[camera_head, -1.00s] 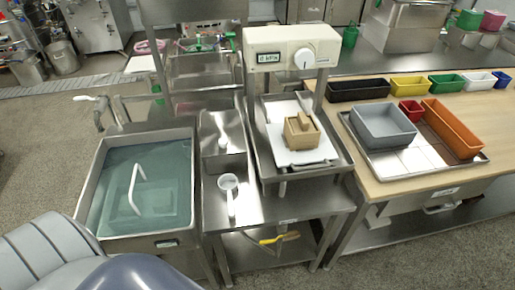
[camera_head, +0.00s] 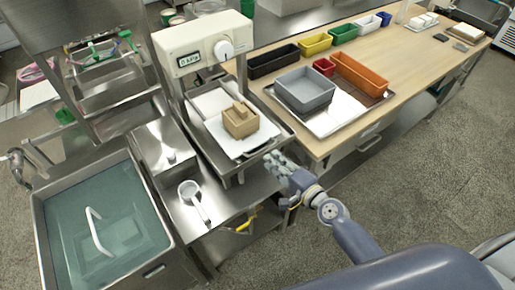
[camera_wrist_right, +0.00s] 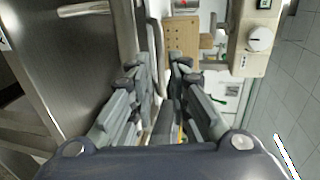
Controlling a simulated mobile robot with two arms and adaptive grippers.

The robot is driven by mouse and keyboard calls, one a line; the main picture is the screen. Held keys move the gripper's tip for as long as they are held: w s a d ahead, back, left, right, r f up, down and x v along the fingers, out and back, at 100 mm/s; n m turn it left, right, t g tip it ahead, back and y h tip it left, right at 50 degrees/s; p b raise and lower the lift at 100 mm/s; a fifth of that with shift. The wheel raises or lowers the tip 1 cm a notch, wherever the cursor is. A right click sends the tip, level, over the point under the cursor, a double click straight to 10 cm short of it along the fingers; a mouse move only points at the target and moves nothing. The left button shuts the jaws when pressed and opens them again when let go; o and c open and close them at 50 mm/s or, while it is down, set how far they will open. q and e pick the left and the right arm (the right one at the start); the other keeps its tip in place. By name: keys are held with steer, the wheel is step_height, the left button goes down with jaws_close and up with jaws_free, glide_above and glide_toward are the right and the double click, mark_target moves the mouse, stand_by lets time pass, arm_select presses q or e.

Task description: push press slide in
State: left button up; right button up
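The press (camera_head: 206,44) has a cream head with a small display and a white knob. Below it, a white slide plate (camera_head: 226,138) with a bar handle at its front lies in a steel tray. A tan block (camera_head: 240,120) sits on the plate. The block also shows ahead in the right wrist view (camera_wrist_right: 182,36). My right gripper (camera_head: 274,164) is just in front of the tray's front right corner, near the handle. Its fingers (camera_wrist_right: 156,72) are apart, with a steel edge showing between them; contact is unclear. My left gripper is out of view.
A water-filled sink (camera_head: 105,225) and a white ladle (camera_head: 192,195) are to the left. The wooden table (camera_head: 400,65) on the right holds a grey bin (camera_head: 305,90), an orange bin (camera_head: 358,74) and several smaller bins. Open floor lies at the lower right.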

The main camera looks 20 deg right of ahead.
mark_target(261, 150)
steer(key=x, duration=0.7)
steer(key=shift+w+a, duration=0.15)
steer(key=shift+w, duration=0.05)
jaws_close()
